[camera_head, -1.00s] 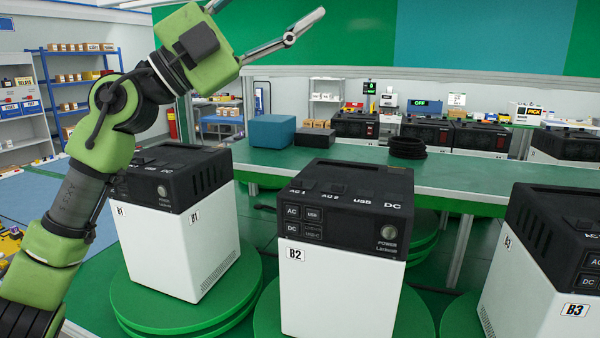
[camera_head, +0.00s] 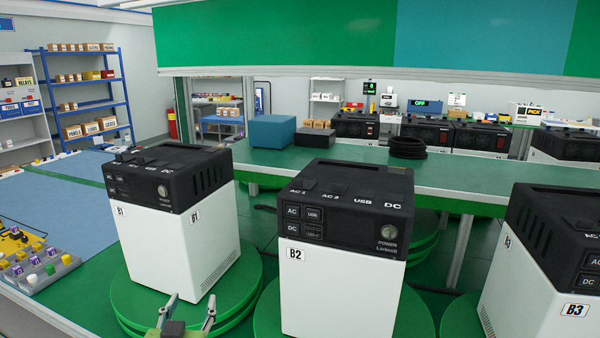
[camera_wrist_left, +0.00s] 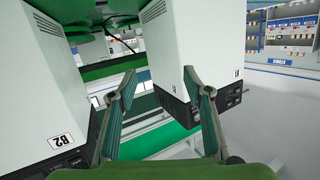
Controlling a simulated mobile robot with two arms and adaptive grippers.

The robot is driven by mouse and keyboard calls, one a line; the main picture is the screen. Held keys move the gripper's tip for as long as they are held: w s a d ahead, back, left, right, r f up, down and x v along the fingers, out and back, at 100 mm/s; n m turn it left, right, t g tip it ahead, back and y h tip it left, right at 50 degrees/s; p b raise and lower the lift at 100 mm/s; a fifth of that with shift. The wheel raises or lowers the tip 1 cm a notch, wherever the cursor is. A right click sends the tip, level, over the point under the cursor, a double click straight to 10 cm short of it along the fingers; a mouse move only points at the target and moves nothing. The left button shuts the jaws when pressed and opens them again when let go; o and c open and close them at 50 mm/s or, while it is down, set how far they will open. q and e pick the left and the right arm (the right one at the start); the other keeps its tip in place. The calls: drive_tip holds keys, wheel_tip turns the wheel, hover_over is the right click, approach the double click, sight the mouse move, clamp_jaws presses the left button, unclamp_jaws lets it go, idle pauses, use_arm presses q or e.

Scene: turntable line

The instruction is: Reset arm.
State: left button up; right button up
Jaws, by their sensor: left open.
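My left gripper (camera_head: 188,312) shows at the bottom edge of the head view, low in front of the unit B1. Its two fingers are spread apart and nothing is between them. In the left wrist view the open gripper (camera_wrist_left: 165,95) points into the gap between two white units, and that view is tilted. The rest of my left arm is out of the head view. My right gripper is in neither view.
Black-topped white units B1 (camera_head: 180,245), B2 (camera_head: 335,290) and B3 (camera_head: 530,280) stand on green round turntables. A green bench (camera_head: 460,180) behind them holds a blue box (camera_head: 272,131) and a black coil (camera_head: 407,148). A parts tray (camera_head: 45,272) lies at the left.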

use_arm(q)
drive_tip(key=s+d+f+m+g+h, duration=0.1)
drive_tip(key=s+f+g, duration=0.5)
drive_tip(key=s+f, duration=0.8)
drive_tip(key=s+d+f+m+g+h, duration=0.1)
drive_tip(key=s+f+g, duration=0.5)
drive_tip(key=s+f, duration=0.85)
drive_tip(key=s+f+g, duration=0.1)
drive_tip(key=s+f, duration=0.2)
drive_tip(key=f, duration=0.9)
drive_tip(key=s+f, duration=0.3)
drive_tip(key=f, duration=0.8)
drive_tip(key=s+a+f+g, duration=0.1)
drive_tip(key=s+a+f, duration=0.2)
drive_tip(key=s+f, duration=1.1)
drive_tip(key=shift+s+f+m+g, duration=0.15)
drive_tip(key=shift+s+m+g, duration=0.15)
drive_tip(key=shift+s, duration=0.8)
